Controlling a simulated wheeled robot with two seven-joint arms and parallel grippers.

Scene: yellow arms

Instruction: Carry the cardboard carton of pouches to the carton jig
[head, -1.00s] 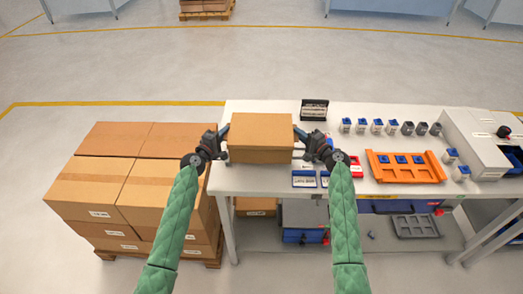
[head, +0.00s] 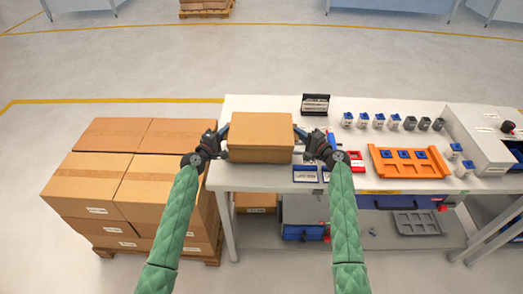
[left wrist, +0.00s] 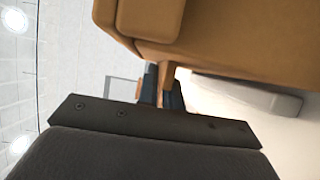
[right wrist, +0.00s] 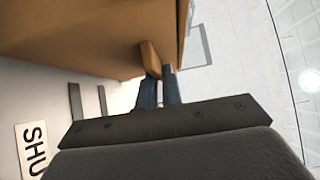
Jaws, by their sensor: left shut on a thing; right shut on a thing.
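The closed brown cardboard carton (head: 262,130) is held level between my two grippers at the left end of the white workbench (head: 330,181). My left gripper (head: 222,136) is shut on its left side and my right gripper (head: 302,136) on its right side. In the left wrist view the fingers (left wrist: 166,85) pinch a brown tab below the carton body (left wrist: 220,35); the right wrist view shows the fingers (right wrist: 160,85) on a similar tab of the carton (right wrist: 80,35). The pouches are hidden inside. I cannot clearly make out the carton jig; grey bars (right wrist: 76,101) lie on the bench near the carton.
Large stacked cartons (head: 125,185) stand on a pallet left of the bench. To the right are an orange tray (head: 408,170) with blue inserts, several small containers (head: 378,121) and a black holder (head: 315,104).

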